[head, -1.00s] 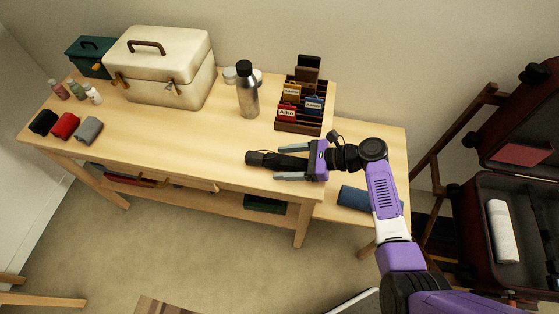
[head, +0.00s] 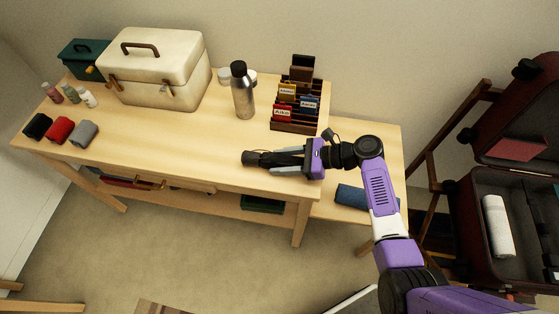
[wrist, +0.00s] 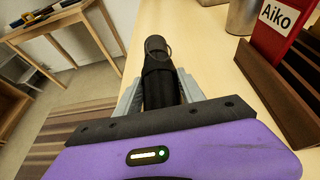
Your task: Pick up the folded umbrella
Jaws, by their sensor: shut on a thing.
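The folded umbrella (head: 252,157) is black, with a rounded dark end pointing left in the head view. It lies along the front right part of the wooden table. My purple gripper (head: 285,160) reaches in from the right, with its grey fingers along both sides of the umbrella. In the wrist view the umbrella (wrist: 157,62) runs away from the palm, with a ring near its far end. My gripper (wrist: 158,88) is shut on it there, a finger against each side. The rest of the umbrella is hidden by the palm. I cannot tell whether it touches the table.
A steel bottle (head: 243,95) and a dark rack with name-tagged pieces (head: 296,128) stand behind the gripper. A cream case (head: 160,85) and rolled cloths (head: 60,130) are at left. An open suitcase (head: 480,215) stands at right. The table's middle is clear.

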